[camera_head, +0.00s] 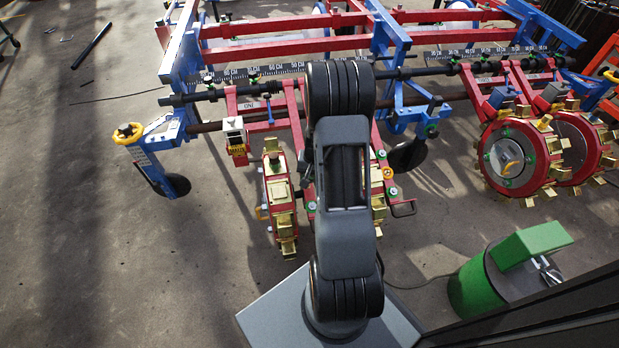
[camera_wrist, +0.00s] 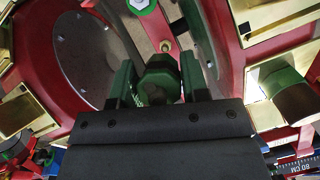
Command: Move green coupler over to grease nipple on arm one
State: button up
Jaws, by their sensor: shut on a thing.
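In the wrist view my gripper (camera_wrist: 158,72) is shut on the dark green coupler (camera_wrist: 160,88), which sits between its two dark green fingers. A small brass-coloured fitting (camera_wrist: 166,46), which looks like the grease nipple, shows just beyond the coupler on a red arm (camera_wrist: 160,20). The coupler and the fitting look close but apart; I cannot tell the exact depth. In the head view my own arm covers the gripper, the coupler and this fitting.
A red punch wheel with brass cups (camera_head: 277,192) stands left of my arm, with a second pair (camera_head: 520,158) at right. A blue and red frame (camera_head: 183,45) spans the back. A green canister (camera_head: 475,292) stands at lower right.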

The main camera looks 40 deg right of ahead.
jog(key=shift+w+d+f+b, duration=0.15)
jog(key=shift+w+f+b, duration=0.15)
jog(key=shift+f+b, duration=0.5)
jog(key=shift+w+d+f+b, duration=0.1)
jog(key=shift+w+f+b, duration=0.3)
jog(key=shift+f, duration=0.65)
jog(key=shift+w+d+f+b, duration=0.15)
jog(key=shift+w+f+b, duration=0.1)
jog(key=shift+f+b, duration=0.6)
jog(key=shift+w+d+f+b, duration=0.15)
jog(key=shift+f+b, duration=0.1)
jog(key=shift+f, duration=0.25)
jog(key=shift+w+f+b, duration=0.15)
jog(key=shift+f+b, duration=0.1)
jog(key=shift+f, duration=0.2)
jog(key=shift+w+d+f+b, duration=0.15)
jog(key=shift+f+b, duration=0.1)
jog(key=shift+f, duration=0.25)
jog(key=shift+a, duration=0.1)
jog(key=o, duration=1.2)
jog(key=shift+r, duration=0.1)
